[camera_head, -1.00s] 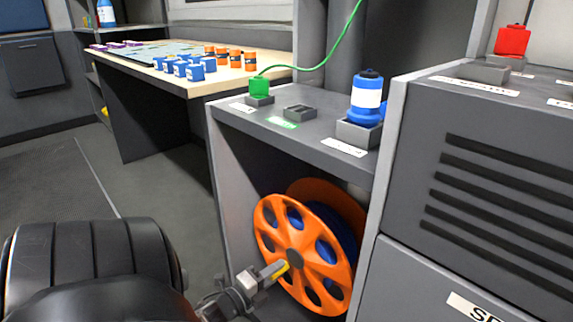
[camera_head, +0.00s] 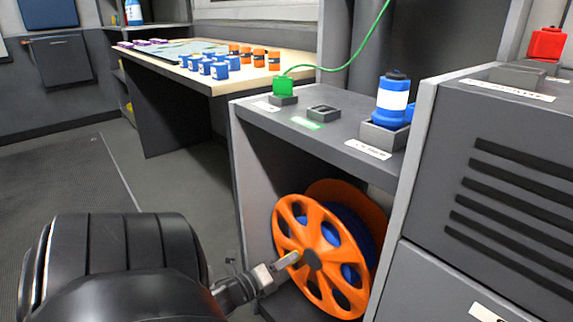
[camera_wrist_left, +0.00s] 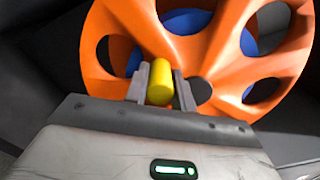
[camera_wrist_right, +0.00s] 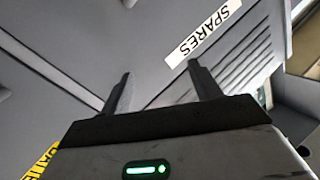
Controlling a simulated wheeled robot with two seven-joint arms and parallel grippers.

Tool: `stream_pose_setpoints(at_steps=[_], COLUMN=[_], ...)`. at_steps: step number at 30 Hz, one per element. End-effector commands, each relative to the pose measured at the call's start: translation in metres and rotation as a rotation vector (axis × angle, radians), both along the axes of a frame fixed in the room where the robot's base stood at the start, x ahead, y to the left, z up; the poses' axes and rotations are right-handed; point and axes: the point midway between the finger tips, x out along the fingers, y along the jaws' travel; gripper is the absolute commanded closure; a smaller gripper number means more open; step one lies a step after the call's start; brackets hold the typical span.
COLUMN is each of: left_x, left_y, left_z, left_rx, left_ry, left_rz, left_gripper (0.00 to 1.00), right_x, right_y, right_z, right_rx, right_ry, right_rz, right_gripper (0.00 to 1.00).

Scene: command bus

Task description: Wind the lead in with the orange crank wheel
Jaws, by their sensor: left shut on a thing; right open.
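The orange crank wheel (camera_head: 294,218) stands upright in the open bay under the grey counter, with blue lead (camera_head: 348,229) wound behind its face. It fills the top of the left wrist view (camera_wrist_left: 225,48). My left gripper (camera_head: 290,259) is shut on the wheel's yellow handle (camera_wrist_left: 160,82), which sits between the two fingers. In the head view the fingers mostly hide the handle. My right gripper (camera_wrist_right: 160,90) is open and empty in the right wrist view, in front of a grey panel with a SPARES label (camera_wrist_right: 203,34).
A green plug (camera_head: 284,86) with a green cable and a blue bottle-like connector (camera_head: 391,98) stand in sockets on the counter (camera_head: 335,138). A grey vented cabinet (camera_head: 450,245) flanks the bay at right. A wooden table (camera_head: 215,85) with blue and orange pots stands behind.

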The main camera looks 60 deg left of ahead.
Motion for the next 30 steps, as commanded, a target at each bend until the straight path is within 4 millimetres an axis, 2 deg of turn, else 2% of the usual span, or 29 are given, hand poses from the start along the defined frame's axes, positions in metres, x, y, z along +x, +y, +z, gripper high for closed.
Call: stream_pose_setpoints(at_steps=[7,8,10,18,22,26,30], left_x=[-0.001,-0.001,-0.001,-0.001,-0.008,-0.028,-0.062], left_y=[0.000,0.000,0.000,0.000,-0.002,-0.004,-0.010], left_z=[-0.001,-0.001,-0.001,0.000,0.000,0.001,0.001], left_rx=[-0.001,-0.002,-0.002,-0.002,-0.003,-0.003,-0.004], left_ry=[0.002,0.002,0.001,0.001,0.002,0.004,0.006], left_rz=[0.002,0.002,0.001,0.001,0.002,0.003,0.003], left_gripper=[1.00,0.72,0.53,0.53,0.53,0.53,0.53], right_x=[0.000,0.000,0.000,0.000,0.000,-0.006,-0.012], right_y=[0.000,0.000,0.000,0.000,0.000,0.002,0.003], right_z=[0.000,0.000,0.000,0.000,0.002,-0.005,-0.014], right_rx=[0.000,0.000,0.000,0.000,0.004,0.024,0.028], right_ry=[-0.001,-0.001,0.000,0.000,0.009,0.085,0.155], right_rz=[0.000,0.000,-0.001,-0.001,0.004,0.014,0.017], right_gripper=[0.37,0.37,0.37,0.37,0.37,0.37,0.37])
